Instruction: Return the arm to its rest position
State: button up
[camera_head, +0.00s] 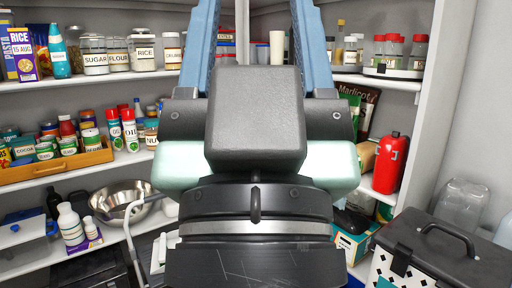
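My own arm (255,120) fills the middle of the camera_head view. It shows a dark grey block, black rounded parts below it with a silver band, and pale green parts to each side. Two blue bars rise from dark bolted joints beside the block and run out at the top edge, with a gap between them. No fingertips can be made out, so I cannot tell if my gripper is open or shut. I see nothing held. The arm hides the middle of the shelves behind it.
Pantry shelves stand left and right. On the left are jars (145,52), a wooden crate (60,165) of cans and a metal bowl (130,198). On the right are a red canister (391,163) and a dark-lidded bin (440,250). The lower arm is close to these shelves in the picture.

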notch_tip(320, 180, up, 18)
jog(key=p, duration=1.6)
jog(key=shift+r, duration=0.25)
jog(key=shift+c, duration=0.3)
